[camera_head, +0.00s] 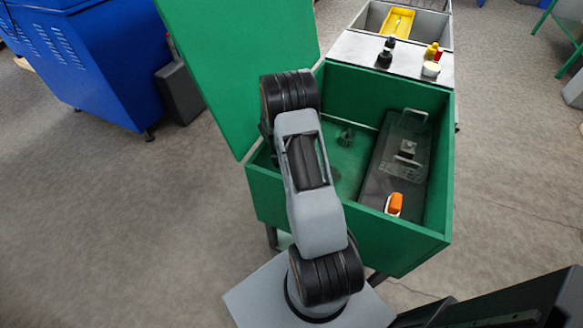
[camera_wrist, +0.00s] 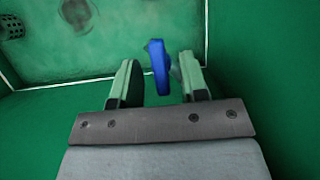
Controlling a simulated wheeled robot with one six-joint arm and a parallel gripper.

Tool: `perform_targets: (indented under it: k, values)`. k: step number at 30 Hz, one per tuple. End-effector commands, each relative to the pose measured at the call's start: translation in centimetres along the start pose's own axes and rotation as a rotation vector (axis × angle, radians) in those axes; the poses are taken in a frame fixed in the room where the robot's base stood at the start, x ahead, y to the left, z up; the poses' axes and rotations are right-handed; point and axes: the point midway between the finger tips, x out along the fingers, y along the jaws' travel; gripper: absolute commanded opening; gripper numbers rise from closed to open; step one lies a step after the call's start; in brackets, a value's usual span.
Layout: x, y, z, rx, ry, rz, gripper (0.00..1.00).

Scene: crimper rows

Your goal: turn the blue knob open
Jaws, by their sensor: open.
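The blue knob (camera_wrist: 157,67) shows in the wrist view as an upright blue handle, slightly tilted. My gripper (camera_wrist: 160,80) is open, with its two pale green fingers apart on either side of the knob. The knob stands between the fingertips, with a gap on its left and a smaller gap on its right. Part of a grey fitting shows behind the knob by the right finger. In the head view the knob and my gripper are hidden behind my arm.
A green box (camera_head: 350,215) with its lid (camera_head: 240,70) raised surrounds the work area. Bottles (camera_head: 386,55) stand on a grey ledge (camera_head: 355,50) behind.

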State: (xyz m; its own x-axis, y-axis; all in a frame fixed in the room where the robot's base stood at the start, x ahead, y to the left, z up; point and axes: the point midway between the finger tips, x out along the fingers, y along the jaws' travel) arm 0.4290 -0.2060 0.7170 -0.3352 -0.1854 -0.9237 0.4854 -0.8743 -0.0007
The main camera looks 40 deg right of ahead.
Motion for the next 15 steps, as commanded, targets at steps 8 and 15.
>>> perform_targets:
  k: [8,15]
  values:
    - [-4.6,0.0,0.0,-0.001,0.003,0.004,0.4]
    - [-9.3,0.0,0.0,-0.001,0.003,0.003,0.4]
